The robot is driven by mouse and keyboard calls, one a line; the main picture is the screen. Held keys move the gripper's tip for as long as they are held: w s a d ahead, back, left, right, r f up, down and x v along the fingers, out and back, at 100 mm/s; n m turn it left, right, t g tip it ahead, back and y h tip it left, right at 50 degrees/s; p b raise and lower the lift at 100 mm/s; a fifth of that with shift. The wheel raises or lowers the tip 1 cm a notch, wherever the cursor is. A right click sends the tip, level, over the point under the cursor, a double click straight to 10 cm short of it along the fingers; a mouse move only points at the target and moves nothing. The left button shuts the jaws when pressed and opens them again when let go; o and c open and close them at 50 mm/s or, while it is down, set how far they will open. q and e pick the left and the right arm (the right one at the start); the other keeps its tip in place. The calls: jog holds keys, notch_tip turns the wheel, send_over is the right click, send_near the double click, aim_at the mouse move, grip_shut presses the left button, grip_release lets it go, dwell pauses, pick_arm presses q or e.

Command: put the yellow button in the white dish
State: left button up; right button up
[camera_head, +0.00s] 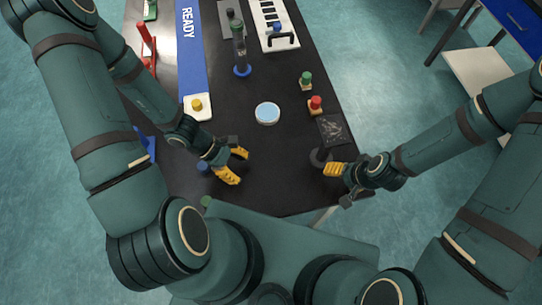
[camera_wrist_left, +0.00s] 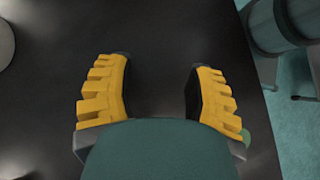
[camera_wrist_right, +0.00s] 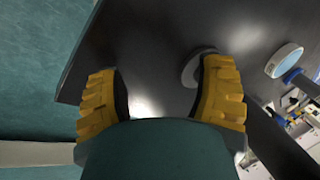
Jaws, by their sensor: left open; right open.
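The yellow button (camera_head: 197,104) sits on a white square base at the left of the black table, in the head view. The white dish (camera_head: 267,113) is round with a pale blue inside and stands near the table's middle, to the right of the button. It also shows at the right of the right wrist view (camera_wrist_right: 284,60). My left gripper (camera_head: 240,166) is open and empty over the table, nearer me than button and dish. It also shows in the left wrist view (camera_wrist_left: 158,90). My right gripper (camera_head: 333,168) is open near the table's right edge, beside a dark round piece (camera_head: 320,157).
A red button (camera_head: 316,103) and a green button (camera_head: 306,79) stand right of the dish. A dark upright tool on a blue base (camera_head: 242,71) stands behind it. A blue READY panel (camera_head: 188,40) lies at the left. The table between the grippers is clear.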

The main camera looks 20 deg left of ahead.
aim_at(251, 178)
pick_arm(q)
jog(key=m, duration=0.1)
jog(key=s+d+f+m+g+y, duration=0.1)
jog(key=m, duration=0.1)
jog(key=shift+d+m+y, duration=0.1)
jog(key=shift+m+y, duration=0.2)
jog(key=m, duration=0.1)
jog(key=m+y, duration=0.1)
jog(key=m, duration=0.1)
jog(key=w+d+f+m+y, duration=0.1)
jog(key=m, duration=0.1)
jog(key=shift+w, duration=0.1)
jog(key=w+d+m+t, duration=0.1)
jog(key=w+d+m, duration=0.1)
jog(key=w+d+m+t, duration=0.1)
jog(key=d+m, duration=0.1)
jog(key=m, duration=0.1)
jog(key=w+d+r+m+t, duration=0.1)
jog(key=w+d+m, duration=0.1)
jog(key=shift+w+d+m+y, duration=0.1)
jog(key=shift+w+m+y, duration=0.2)
jog(key=shift+s, duration=0.15)
